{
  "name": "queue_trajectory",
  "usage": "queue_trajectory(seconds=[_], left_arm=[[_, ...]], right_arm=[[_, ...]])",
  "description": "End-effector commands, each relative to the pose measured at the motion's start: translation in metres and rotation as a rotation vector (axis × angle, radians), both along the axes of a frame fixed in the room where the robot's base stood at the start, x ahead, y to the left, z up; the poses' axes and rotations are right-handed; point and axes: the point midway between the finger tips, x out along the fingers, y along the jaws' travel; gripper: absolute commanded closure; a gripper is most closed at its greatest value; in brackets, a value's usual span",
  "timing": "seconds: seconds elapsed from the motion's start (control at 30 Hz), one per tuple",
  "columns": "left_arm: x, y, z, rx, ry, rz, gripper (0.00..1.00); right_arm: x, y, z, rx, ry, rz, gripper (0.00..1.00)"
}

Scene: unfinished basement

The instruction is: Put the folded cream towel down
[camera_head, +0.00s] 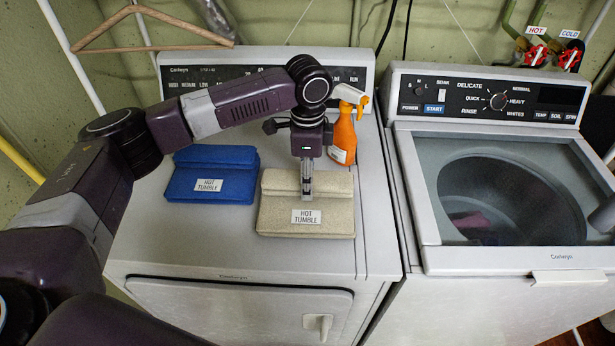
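The folded cream towel (275,212) is on or just above the white dryer top (235,250), right of its middle; I cannot tell if it bears fully on the surface. It lies level and carries a label reading HOT TUMBLE. My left gripper (307,194) points straight down over the towel's middle, with a finger in front of its raised back fold. I see the fingers edge-on, so the gap between them and any hold on the towel are hidden. My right gripper is not in view.
A folded blue towel (212,168), also labelled HOT TUMBLE, lies left of the cream one. An orange spray bottle (344,138) stands behind it at right. A washer (410,170) with a pinkish cloth (470,220) inside stands right. The dryer top's front left is clear.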

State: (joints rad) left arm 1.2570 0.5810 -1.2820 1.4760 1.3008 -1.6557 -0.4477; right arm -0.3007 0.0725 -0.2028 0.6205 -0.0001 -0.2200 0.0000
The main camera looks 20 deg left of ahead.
Motion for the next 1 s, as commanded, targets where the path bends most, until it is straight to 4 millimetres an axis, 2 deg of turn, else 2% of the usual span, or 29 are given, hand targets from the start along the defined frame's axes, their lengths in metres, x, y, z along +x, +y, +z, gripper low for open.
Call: queue_trajectory(seconds=[0.33, 0.37, 0.5, 0.83, 1.0], left_arm=[[0.000, 0.000, -0.002, -0.001, 0.000, 0.001, 0.88], [0.000, 0.000, -0.004, 0.000, 0.000, 0.001, 0.58], [0.000, 0.000, -0.003, 0.000, -0.001, 0.001, 0.42], [0.001, 0.000, -0.002, -0.001, -0.001, 0.000, 0.41], [0.001, 0.000, 0.018, -0.002, -0.004, 0.001, 0.41]], right_arm=[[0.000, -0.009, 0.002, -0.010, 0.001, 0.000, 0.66], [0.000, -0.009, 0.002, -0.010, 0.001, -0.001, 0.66], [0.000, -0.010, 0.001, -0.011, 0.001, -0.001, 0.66], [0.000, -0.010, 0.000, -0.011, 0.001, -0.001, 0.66], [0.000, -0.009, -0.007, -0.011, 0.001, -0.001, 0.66]])
